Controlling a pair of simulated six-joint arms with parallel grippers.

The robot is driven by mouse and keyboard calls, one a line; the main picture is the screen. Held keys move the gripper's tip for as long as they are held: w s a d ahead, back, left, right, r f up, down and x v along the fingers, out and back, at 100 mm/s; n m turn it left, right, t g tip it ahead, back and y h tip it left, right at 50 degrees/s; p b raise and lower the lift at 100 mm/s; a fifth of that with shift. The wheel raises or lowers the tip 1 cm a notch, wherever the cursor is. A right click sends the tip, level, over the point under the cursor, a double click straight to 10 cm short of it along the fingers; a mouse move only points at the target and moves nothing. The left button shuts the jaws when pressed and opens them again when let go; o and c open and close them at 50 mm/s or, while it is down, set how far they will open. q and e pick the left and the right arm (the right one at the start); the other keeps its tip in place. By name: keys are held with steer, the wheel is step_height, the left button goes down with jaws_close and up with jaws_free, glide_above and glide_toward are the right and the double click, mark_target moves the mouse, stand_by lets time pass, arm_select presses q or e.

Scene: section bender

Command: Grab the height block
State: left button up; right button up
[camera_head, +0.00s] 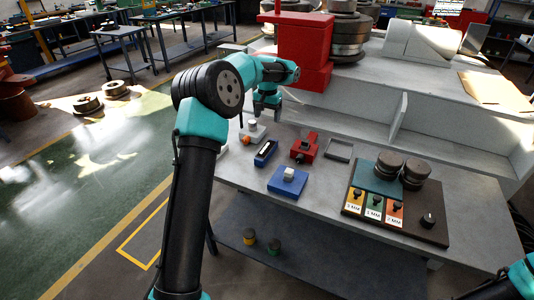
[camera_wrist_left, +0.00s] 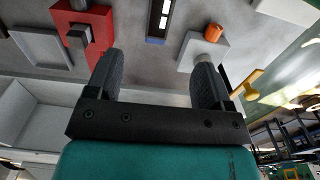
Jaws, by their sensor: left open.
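No block carries a readable "height" label, so I cannot tell which one is the height block. A blue block with a pale cube on top (camera_head: 288,182) sits near the table's front edge. My left gripper (camera_head: 265,112) is above the table close to this white block. In the left wrist view its two fingers (camera_wrist_left: 155,68) are spread with nothing between them. My right gripper is out of view.
A red fixture (camera_head: 305,150), a blue level-like bar (camera_head: 265,153) and a grey open tray (camera_head: 339,150) lie nearby. A dark board (camera_head: 425,228) with labelled knobs and metal rollers is at the right. The tall red machine part (camera_head: 303,50) stands behind my left gripper.

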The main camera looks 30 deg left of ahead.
arm_select(q)
glide_toward(267, 149)
step_height(267, 149, down, 5)
steer(key=shift+d+f, duration=0.1)
stand_by(0.4)
steer(key=shift+f, duration=2.65)
steer(key=c, duration=1.3)
steer(key=shift+r, duration=0.15)
